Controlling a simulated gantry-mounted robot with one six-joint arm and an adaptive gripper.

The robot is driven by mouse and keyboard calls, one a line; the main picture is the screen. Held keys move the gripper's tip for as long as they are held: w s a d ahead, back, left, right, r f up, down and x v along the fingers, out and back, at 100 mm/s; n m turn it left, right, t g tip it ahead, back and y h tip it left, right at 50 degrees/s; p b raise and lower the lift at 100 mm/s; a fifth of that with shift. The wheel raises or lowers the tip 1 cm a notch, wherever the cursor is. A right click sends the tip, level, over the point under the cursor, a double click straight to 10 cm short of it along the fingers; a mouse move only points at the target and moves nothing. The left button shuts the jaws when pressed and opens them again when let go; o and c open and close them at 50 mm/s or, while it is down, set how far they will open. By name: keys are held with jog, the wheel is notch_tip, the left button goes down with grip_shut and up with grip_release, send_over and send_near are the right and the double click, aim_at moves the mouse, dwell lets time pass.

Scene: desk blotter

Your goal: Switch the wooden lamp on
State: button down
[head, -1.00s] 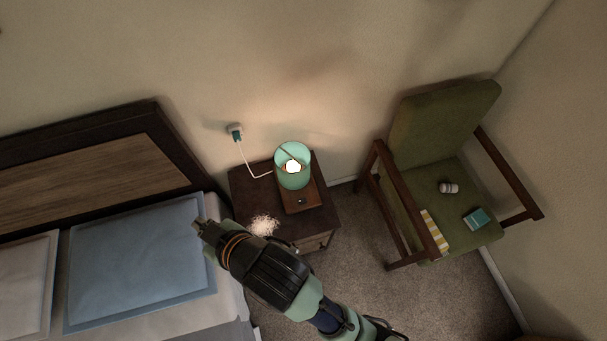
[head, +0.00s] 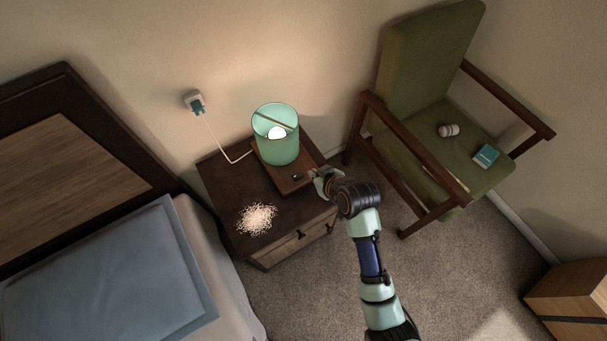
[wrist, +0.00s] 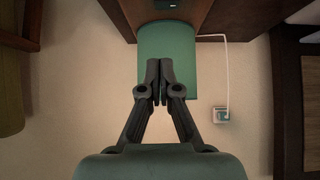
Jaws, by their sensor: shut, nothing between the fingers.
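The lamp has a teal cylinder shade (head: 276,136) on a flat wooden base (head: 287,178), standing on the dark nightstand (head: 218,181). A bright white bulb (head: 277,132) shows inside the shade. A small dark switch (head: 297,176) sits on the front of the base. My gripper (head: 316,174) is shut and empty, just right of the switch in the head view; I cannot tell its height above the base. In the wrist view the shut fingertips (wrist: 159,66) overlap the shade (wrist: 168,45), and the switch (wrist: 172,4) is at the top edge.
A white cord (head: 213,136) runs from the lamp to a wall plug (head: 194,102). A pale fluffy thing (head: 257,218) lies at the nightstand's front left. A green armchair (head: 420,75) stands close on the right, the bed (head: 120,265) on the left. Carpet (head: 300,295) is clear in front.

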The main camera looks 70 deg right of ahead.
jog(key=b, duration=0.4)
send_over(295, 173)
jog(key=s, duration=0.3)
jog(key=f, duration=0.7)
jog(key=shift+s+a+f, duration=0.15)
jog(key=shift+s+a, duration=0.05)
jog(key=shift+a, duration=0.15)
jog(key=shift+w+f+b, duration=0.1)
jog(key=shift+f+b, duration=0.8)
jog(key=shift+f, duration=0.95)
jog(key=shift+f, duration=0.15)
jog(key=shift+d, duration=0.15)
jog(key=shift+w+a+r+p, duration=0.25)
jog(key=shift+w+a+p, duration=0.15)
jog(key=shift+a+p, duration=0.3)
